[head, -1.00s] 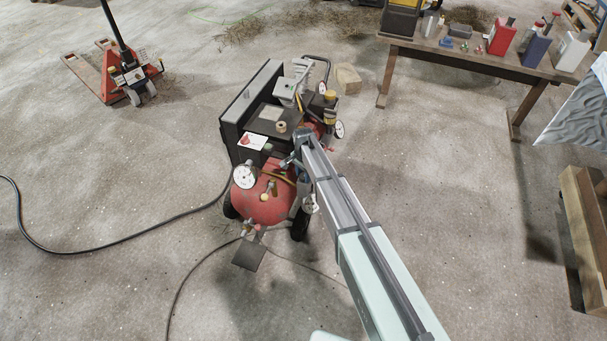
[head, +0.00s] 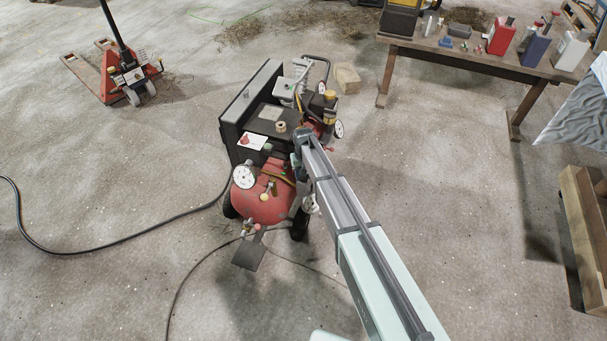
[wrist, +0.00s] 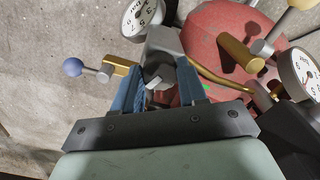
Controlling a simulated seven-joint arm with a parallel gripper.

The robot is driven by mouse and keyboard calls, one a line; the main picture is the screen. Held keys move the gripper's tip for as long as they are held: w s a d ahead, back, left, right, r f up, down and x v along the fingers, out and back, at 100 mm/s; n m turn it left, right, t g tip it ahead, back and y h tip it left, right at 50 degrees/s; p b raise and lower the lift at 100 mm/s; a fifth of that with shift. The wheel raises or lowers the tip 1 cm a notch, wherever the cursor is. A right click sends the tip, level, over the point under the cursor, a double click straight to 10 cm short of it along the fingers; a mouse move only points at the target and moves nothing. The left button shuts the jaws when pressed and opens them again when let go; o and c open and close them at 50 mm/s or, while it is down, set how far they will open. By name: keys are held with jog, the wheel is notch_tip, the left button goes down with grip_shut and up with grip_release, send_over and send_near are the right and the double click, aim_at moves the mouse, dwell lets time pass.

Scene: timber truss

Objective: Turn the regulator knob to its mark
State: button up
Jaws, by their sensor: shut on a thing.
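The regulator knob (wrist: 157,79) is grey with a pale pointer-like tab and sits between my fingers in the wrist view. My gripper (wrist: 163,88) has its two blue fingers shut on it from both sides. Much of the knob is hidden by the fingers, and I cannot make out the mark. A grey housing (wrist: 165,42) lies just beyond the knob. In the head view, the knob is hidden behind my arm at the right side of the red compressor (head: 262,205).
A dial gauge (wrist: 143,16) is close above the fingers, and another gauge (wrist: 301,72) is at the right. A blue ball-ended lever (wrist: 73,67) sticks out left. A brass valve (wrist: 240,52) stands on the red tank. A workbench (head: 470,62) with containers is at the back right.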

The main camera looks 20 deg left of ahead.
jog(key=n, duration=0.5)
dwell(0.6)
jog(key=o, duration=1.1)
jog(key=shift+c, duration=0.2)
notch_tip(320, 180, up, 14)
jog(key=shift+f, duration=0.1)
dwell(0.4)
